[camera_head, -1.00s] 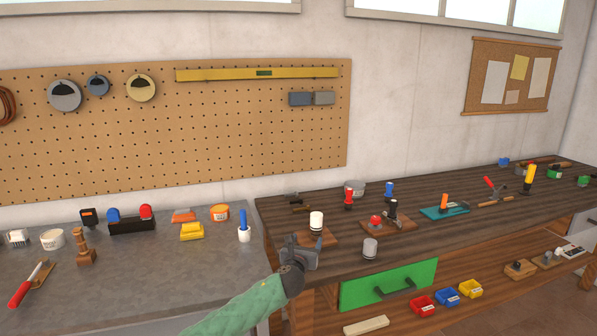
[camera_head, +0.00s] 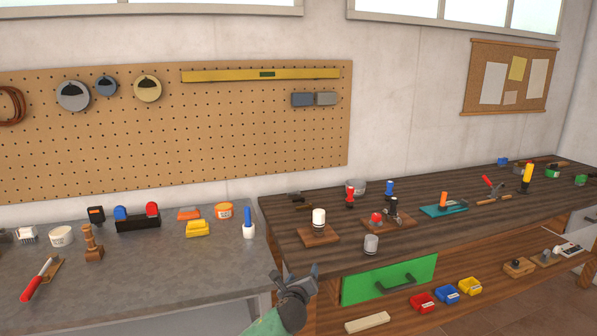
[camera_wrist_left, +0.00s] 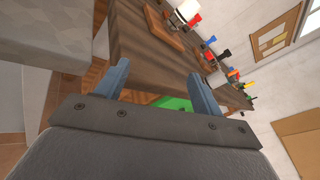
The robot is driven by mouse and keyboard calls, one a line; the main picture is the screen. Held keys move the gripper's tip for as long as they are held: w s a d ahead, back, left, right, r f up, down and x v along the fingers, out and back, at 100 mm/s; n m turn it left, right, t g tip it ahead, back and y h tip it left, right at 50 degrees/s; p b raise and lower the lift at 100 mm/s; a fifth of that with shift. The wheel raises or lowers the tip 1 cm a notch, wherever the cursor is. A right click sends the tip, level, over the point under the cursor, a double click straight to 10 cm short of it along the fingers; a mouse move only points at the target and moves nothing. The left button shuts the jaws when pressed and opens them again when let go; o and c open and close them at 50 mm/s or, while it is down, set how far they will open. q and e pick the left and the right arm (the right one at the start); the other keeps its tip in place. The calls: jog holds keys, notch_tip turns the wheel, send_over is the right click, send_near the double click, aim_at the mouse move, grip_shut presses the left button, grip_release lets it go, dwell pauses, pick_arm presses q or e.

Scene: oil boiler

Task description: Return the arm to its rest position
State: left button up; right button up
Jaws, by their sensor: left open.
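My left gripper (camera_head: 296,278) is low in the middle of the head view, in front of the gap between the grey bench and the dark wooden bench. It is open and empty. In the left wrist view its two fingers (camera_wrist_left: 160,84) stand apart with nothing between them, and the wooden bench shows beyond, tilted. My left arm comes in from the bottom edge, and only a short green part of it shows. My right gripper is not in view.
The dark wooden bench (camera_head: 290,222) holds a white-topped piece on a wooden board (camera_head: 318,235), a grey cylinder (camera_head: 371,244) and several tools. Its green drawer (camera_head: 360,285) is near my gripper. The grey bench (camera_head: 170,275) at left holds several items.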

pick_arm(q)
jog(key=s+a+f+n+g+y, duration=0.1)
jog(key=s+a+f+n+g, duration=0.1)
jog(key=s+a+f+n, duration=0.35)
jog(key=s+a+f+n+g+y, duration=0.1)
jog(key=s+a+f+n+g, duration=0.15)
jog(key=s+n, duration=0.6)
jog(key=s+a+f+n+g, duration=0.25)
jog(key=s+f, duration=0.25)
jog(key=s, duration=0.6)
jog(key=s+a+f+n+g, duration=0.15)
jog(key=s+a+n, duration=0.25)
jog(key=s, duration=0.5)
jog(key=s+a+f+n+g, duration=0.15)
jog(key=s+a+n, duration=0.3)
jog(key=s, duration=0.45)
jog(key=s+a+n+g, duration=0.2)
jog(key=s+a+n, duration=0.25)
jog(key=s, duration=0.55)
jog(key=s+d+f+g, duration=0.1)
jog(key=d+f, duration=0.1)
jog(key=f, duration=1.4)
jog(key=s+d+f+g, duration=0.1)
jog(key=s+d+f, duration=0.1)
jog(key=f, duration=1.5)
jog(key=shift+s+d+f+g, duration=0.2)
jog(key=shift+d+g, duration=0.1)
jog(key=shift+d, duration=0.35)
jog(key=shift+r, duration=0.1)
